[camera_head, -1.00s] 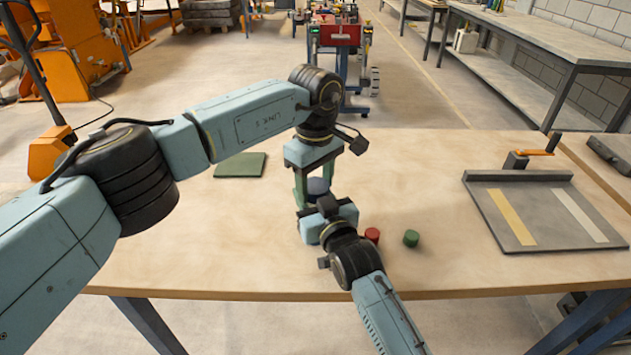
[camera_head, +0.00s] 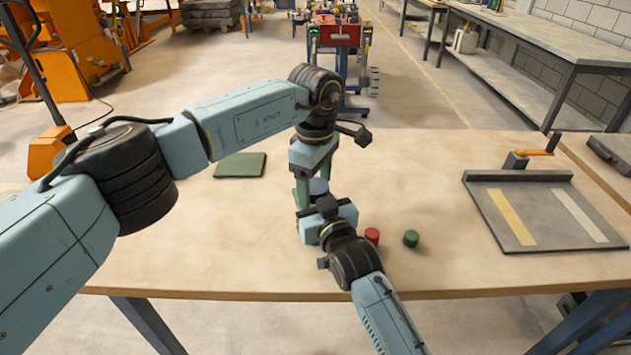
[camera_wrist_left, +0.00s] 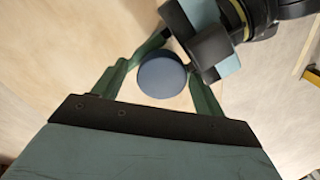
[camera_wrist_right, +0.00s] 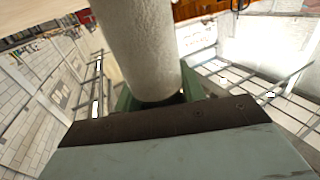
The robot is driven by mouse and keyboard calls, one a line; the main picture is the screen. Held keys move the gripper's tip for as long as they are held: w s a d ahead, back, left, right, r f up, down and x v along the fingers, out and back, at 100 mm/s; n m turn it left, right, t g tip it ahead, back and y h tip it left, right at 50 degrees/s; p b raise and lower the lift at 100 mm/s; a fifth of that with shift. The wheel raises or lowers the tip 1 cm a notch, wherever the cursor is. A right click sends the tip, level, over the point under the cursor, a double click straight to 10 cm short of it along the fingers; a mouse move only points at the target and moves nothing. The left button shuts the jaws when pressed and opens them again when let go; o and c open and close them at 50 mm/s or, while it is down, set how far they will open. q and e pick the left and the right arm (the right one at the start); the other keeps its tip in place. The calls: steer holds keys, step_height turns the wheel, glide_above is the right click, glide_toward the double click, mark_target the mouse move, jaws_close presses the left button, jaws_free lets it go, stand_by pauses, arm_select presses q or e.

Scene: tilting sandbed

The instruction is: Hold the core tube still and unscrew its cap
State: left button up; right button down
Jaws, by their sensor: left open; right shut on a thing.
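The core tube (camera_wrist_right: 145,45) is a pale, rough cylinder that fills the middle of the right wrist view. My right gripper (camera_wrist_right: 155,95) is shut on it. The tube's cap (camera_wrist_left: 162,78) shows from above in the left wrist view as a blue-grey disc, and a little of it shows in the head view (camera_head: 318,187). My left gripper (camera_wrist_left: 172,62) points down over the cap, open, with one green finger on each side and gaps between fingers and cap. In the head view my right gripper (camera_head: 318,205) is mostly hidden by its own wrist.
A red cap-like cylinder (camera_head: 372,236) and a green one (camera_head: 411,238) stand right of my right wrist. A green mat (camera_head: 240,165) lies at the left. A grey tray with two strips (camera_head: 518,235) and an orange-handled crank is at the right. The table (camera_head: 440,170) between is clear.

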arm_select(q)
steer(key=shift+s, duration=0.1)
step_height(320, 180, up, 4)
steer(key=shift+r, duration=0.2)
steer(key=shift+c, duration=0.2)
step_height(320, 180, up, 3)
steer(key=m, duration=0.3)
steer(key=shift+r, duration=0.1)
steer(key=shift+f, duration=3.85)
steer(key=c, duration=1.1)
steer(key=shift+o, duration=0.2)
steer(key=shift+n, duration=1.5)
